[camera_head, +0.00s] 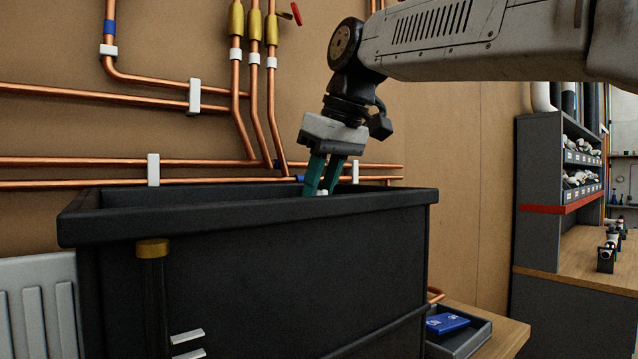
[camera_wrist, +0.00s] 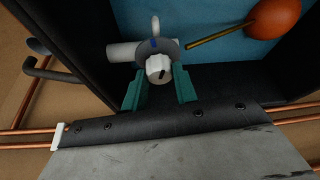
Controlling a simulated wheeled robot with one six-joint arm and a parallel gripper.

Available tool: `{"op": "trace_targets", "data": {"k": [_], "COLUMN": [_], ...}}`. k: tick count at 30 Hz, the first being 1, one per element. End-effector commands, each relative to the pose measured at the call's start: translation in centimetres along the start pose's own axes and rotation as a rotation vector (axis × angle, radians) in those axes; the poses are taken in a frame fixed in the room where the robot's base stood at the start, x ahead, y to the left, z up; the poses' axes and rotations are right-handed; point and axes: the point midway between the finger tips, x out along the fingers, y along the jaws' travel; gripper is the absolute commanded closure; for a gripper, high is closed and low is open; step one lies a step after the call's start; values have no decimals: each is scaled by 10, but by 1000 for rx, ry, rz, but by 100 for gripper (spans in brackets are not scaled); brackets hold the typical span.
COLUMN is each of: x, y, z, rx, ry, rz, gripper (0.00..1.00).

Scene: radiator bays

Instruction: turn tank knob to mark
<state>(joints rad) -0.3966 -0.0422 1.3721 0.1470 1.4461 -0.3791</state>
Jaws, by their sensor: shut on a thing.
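The tank (camera_head: 250,260) is a black open-topped box, and its inside shows in the wrist view. The tank knob (camera_wrist: 158,68) is small and white, with a dark pointer line on its face. It sits on a white valve body (camera_wrist: 122,52) with a grey disc behind it. A blue mark (camera_wrist: 154,43) shows on the disc above the knob; the pointer seems tilted away from it. My gripper (camera_wrist: 160,80) has its teal fingers on either side of the knob, shut on it. In the head view my gripper (camera_head: 320,188) reaches down behind the tank's front rim, which hides the valve.
An orange float (camera_wrist: 274,16) on a brass rod (camera_wrist: 220,34) lies right of the knob, over blue water (camera_wrist: 205,30). Copper pipes (camera_head: 80,162) run along the wall behind the tank. A tray (camera_head: 465,335) with a blue item stands at the lower right.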

Motion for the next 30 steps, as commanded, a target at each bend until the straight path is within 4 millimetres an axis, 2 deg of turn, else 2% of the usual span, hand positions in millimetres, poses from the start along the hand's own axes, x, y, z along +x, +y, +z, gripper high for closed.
{"op": "trace_targets", "data": {"k": [15, 30], "x": [0, 0], "y": [3, 3], "z": [0, 0], "rx": [-322, -389], "ry": [0, -1], "rz": [-133, -161], "gripper": [94, 94]}}
